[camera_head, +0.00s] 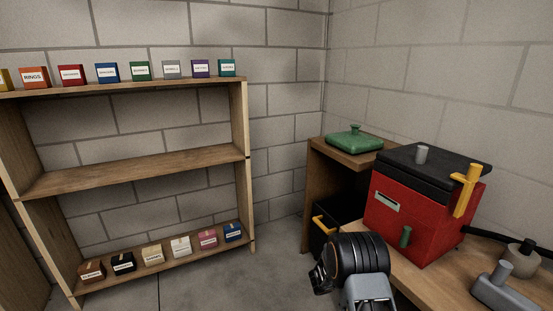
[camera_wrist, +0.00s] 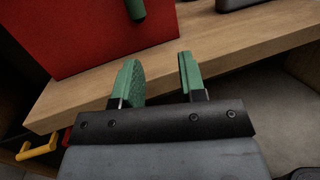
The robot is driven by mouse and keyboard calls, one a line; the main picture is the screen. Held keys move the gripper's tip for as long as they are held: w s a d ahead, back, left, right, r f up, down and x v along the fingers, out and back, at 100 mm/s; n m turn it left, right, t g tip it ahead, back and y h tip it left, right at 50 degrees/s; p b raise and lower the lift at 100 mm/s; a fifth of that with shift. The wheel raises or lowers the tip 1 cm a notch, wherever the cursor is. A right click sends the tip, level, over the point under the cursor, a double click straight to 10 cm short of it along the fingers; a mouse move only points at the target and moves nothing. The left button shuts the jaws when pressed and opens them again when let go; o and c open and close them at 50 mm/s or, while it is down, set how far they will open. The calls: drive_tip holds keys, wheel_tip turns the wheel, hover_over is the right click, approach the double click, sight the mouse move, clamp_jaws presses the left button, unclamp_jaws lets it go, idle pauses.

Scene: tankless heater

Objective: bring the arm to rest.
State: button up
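My gripper (camera_wrist: 157,82) shows in the wrist view with its two green-padded fingers apart and nothing between them. It is near the front edge of the wooden bench (camera_wrist: 190,60). The red heater box (camera_wrist: 90,30) stands on the bench beyond the fingers, apart from them. In the head view the dark wrist part of my arm is low in front of the red heater box (camera_head: 415,215); the fingers are hidden there. The box has a black lid (camera_head: 430,165), a yellow handle (camera_head: 466,190) and a green knob (camera_head: 405,237).
A wooden shelf (camera_head: 130,172) at left holds several small labelled boxes on its top and bottom boards; its middle board is empty. A green lidded item (camera_head: 354,139) sits on a cabinet. Grey fittings (camera_head: 505,290) lie on the bench at right. Floor (camera_head: 225,275) is clear before the shelf.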

drive_tip(key=s+a+r+m+g+y+p, duration=0.35)
drive_tip(key=s+m+y, duration=0.25)
drive_tip(key=s, duration=0.2)
drive_tip(key=s+a+r+m+g+y+p, duration=0.35)
drive_tip(key=s+r+m+y+p, duration=0.2)
drive_tip(key=s+m, duration=0.2)
drive_tip(key=s+a+r+m+t+y+p, duration=0.1)
drive_tip(key=a+r+p, duration=0.3)
drive_tip(key=r, duration=0.5)
drive_tip(key=s+a+r+m+t+y+p, duration=0.2)
drive_tip(key=s+a+r+t+y+p, duration=0.1)
drive_tip(key=r, duration=0.6)
drive_tip(key=s+a+r+m+t+y+p, duration=0.2)
drive_tip(key=s+a+r+t+y+p, duration=0.1)
drive_tip(key=r+p, duration=0.4)
wheel_tip(320, 180, up, 2)
drive_tip(key=shift+a+r+t+y, duration=0.15)
drive_tip(key=shift+a+t+y, duration=0.45)
drive_tip(key=shift+a, duration=0.35)
drive_tip(key=shift+d, duration=0.15)
